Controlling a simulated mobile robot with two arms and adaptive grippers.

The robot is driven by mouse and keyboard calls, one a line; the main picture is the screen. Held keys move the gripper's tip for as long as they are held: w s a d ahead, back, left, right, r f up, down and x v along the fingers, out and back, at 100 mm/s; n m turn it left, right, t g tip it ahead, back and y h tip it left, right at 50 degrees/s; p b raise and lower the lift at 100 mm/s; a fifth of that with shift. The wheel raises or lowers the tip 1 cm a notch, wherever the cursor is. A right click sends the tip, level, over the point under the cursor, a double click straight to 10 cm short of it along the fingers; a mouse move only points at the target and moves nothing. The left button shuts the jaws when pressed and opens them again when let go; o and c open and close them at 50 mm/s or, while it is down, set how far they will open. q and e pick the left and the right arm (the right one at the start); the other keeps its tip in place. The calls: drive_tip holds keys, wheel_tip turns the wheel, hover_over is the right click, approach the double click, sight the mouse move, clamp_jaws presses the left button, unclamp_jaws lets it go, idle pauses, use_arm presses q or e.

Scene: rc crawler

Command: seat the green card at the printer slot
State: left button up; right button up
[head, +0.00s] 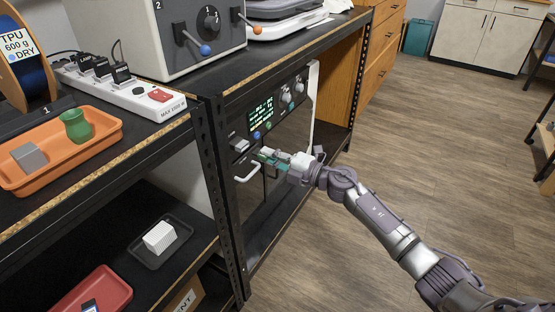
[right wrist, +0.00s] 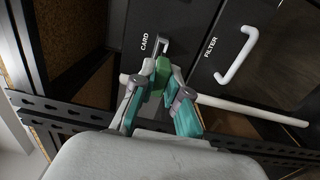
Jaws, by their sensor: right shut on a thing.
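My right gripper (head: 268,157) is at the front of the black printer panel (head: 285,125). In the right wrist view, its teal-padded fingers (right wrist: 170,98) are shut on the green card (right wrist: 162,73). The card's far end is right by the grey fitting of the slot (right wrist: 165,45), which is marked CARD. I cannot tell how far, if at all, the card is inside the slot. In the head view, the gripper mostly hides the card. My left gripper is not in view.
A white handle (right wrist: 241,56) marked FILTER is right of the slot in the wrist view. The panel also has a lit display (head: 261,112) and knobs. A black rack post (head: 222,190) stands to the left. The wooden floor (head: 440,130) at right is clear.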

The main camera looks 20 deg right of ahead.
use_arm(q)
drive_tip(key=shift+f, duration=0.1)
use_arm(e)
drive_tip(key=shift+x, duration=1)
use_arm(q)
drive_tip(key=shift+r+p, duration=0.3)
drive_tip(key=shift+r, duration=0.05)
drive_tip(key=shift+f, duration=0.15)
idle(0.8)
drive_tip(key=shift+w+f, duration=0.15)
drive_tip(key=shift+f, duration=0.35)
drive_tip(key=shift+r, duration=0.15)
use_arm(e)
drive_tip(key=shift+w+a, duration=0.1)
drive_tip(key=shift+a, duration=0.05)
drive_tip(key=shift+w+a, duration=0.1)
drive_tip(key=shift+w, duration=0.05)
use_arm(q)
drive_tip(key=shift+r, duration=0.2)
use_arm(e)
drive_tip(key=shift+w+a, duration=0.1)
